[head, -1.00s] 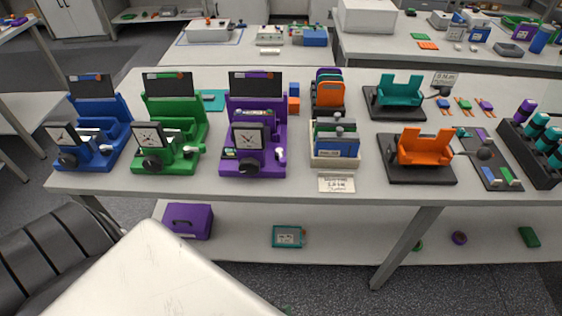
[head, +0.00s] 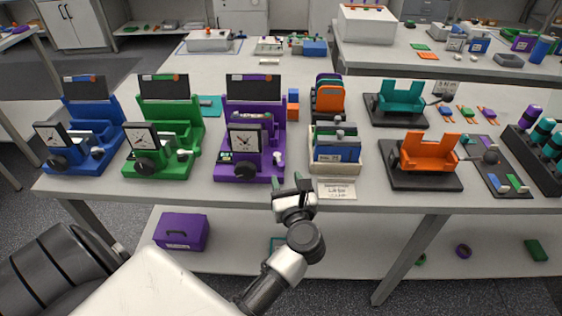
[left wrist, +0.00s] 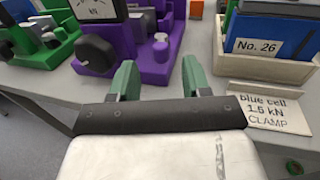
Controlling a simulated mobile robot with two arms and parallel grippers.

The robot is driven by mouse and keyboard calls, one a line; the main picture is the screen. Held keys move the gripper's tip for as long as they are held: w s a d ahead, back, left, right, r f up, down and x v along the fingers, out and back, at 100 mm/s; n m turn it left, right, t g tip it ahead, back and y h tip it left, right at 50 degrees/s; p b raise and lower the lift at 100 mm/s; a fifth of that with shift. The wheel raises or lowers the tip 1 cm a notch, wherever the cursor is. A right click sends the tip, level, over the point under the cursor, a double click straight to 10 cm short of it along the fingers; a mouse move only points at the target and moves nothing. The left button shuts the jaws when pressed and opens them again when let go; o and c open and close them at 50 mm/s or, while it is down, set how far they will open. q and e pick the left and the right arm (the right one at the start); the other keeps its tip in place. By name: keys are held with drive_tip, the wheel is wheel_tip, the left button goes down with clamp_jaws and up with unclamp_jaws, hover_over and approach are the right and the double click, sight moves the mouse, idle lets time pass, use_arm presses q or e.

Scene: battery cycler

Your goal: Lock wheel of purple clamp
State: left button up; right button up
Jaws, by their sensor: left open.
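The purple clamp (head: 268,168) stands on the table between the green clamp and a beige bin. It has a dial gauge on its front, and a black wheel (head: 246,170) low on its front face. In the left wrist view the black wheel (left wrist: 97,54) is at the upper left, with a small light grey knob (left wrist: 161,42) to its right. My left gripper (head: 287,184) is open and empty, in front of the table edge, to the right of and nearer than the wheel. Its green fingertips (left wrist: 158,78) point toward the clamp without touching it. My right gripper is not in view.
A green clamp (head: 170,160) and a blue clamp (head: 90,140) stand to the left. The beige bin (head: 335,166) holds blue and grey cells, and a label card (head: 337,190) lies before it. An orange holder (head: 430,152) stands farther right.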

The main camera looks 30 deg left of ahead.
sight(279, 167)
use_arm(q)
drive_tip(key=p+x, duration=0.1)
drive_tip(key=x, duration=0.4)
drive_tip(key=shift+w+a+r, duration=0.1)
drive_tip(key=shift+w+a, duration=0.05)
drive_tip(key=shift+w, duration=0.1)
drive_tip(key=shift+w+a, duration=0.25)
drive_tip(key=shift+a, duration=0.05)
clamp_jaws()
drive_tip(key=shift+s+a+m+t+h+p, duration=0.25)
drive_tip(key=shift+m+t+h+p, duration=0.1)
drive_tip(key=shift+m+t+h, duration=0.2)
drive_tip(key=shift+s+a+m+t+h+p, duration=0.2)
drive_tip(key=shift+m+t+h+p, duration=0.25)
drive_tip(key=shift+m+t+h, duration=0.7)
drive_tip(key=shift+h, duration=0.4)
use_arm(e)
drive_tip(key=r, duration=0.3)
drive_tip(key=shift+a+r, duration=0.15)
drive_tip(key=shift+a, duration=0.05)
use_arm(q)
unclamp_jaws()
